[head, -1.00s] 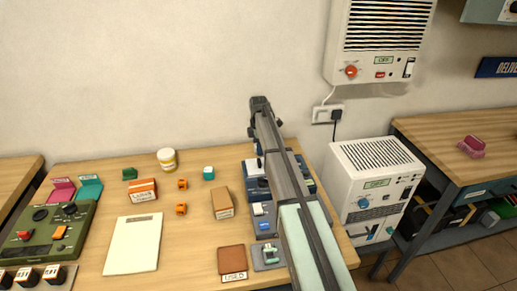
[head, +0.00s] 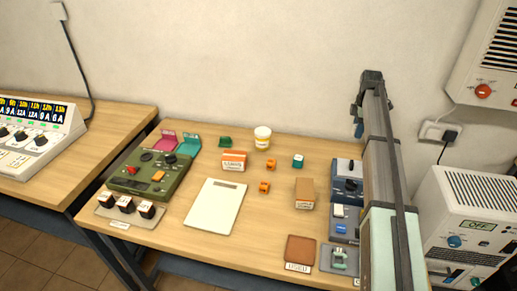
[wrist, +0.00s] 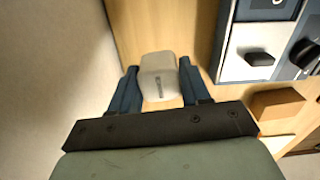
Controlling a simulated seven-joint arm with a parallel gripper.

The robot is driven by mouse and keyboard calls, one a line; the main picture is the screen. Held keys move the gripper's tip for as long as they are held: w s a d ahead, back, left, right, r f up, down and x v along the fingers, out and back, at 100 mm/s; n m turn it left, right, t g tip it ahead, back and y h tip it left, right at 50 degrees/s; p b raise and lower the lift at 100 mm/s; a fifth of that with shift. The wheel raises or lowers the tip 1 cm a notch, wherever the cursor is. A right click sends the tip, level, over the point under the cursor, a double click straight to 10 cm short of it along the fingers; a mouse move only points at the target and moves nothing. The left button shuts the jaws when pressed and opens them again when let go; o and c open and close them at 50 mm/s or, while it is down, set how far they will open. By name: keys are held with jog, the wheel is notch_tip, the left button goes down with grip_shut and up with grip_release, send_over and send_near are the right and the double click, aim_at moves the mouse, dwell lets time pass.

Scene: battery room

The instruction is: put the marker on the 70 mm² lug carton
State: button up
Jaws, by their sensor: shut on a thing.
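In the wrist view my gripper (wrist: 158,68) has its blue fingers either side of a small whitish block (wrist: 157,80) with a grey mark, and is shut on it. I cannot tell from its look whether this block is the marker. In the head view my gripper (head: 358,128) is at the back right of the table, mostly hidden by my arm; the block is not visible there. An orange and white carton (head: 234,161) stands mid-table. A brown carton (head: 304,193) stands right of it, left of my arm. The carton labels are too small to read.
Blue-grey switch units (head: 346,190) stand beside the arm. A white jar (head: 262,138), teal cube (head: 298,160), green block (head: 225,142) and two orange pieces (head: 271,164) are near the back. A white pad (head: 215,206) and green panel (head: 150,172) lie left.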

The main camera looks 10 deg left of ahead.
jog(key=s+a+n, duration=0.1)
jog(key=a+n, duration=0.1)
jog(key=a, duration=1.2)
notch_tip(320, 180, up, 6)
jog(key=m, duration=0.3)
send_over(234, 155)
jog(key=shift+f, duration=5.15)
jog(key=shift+f, duration=0.15)
jog(key=o, duration=1)
jog(key=shift+o, duration=0.2)
notch_tip(234, 155, up, 12)
jog(key=shift+r, duration=0.2)
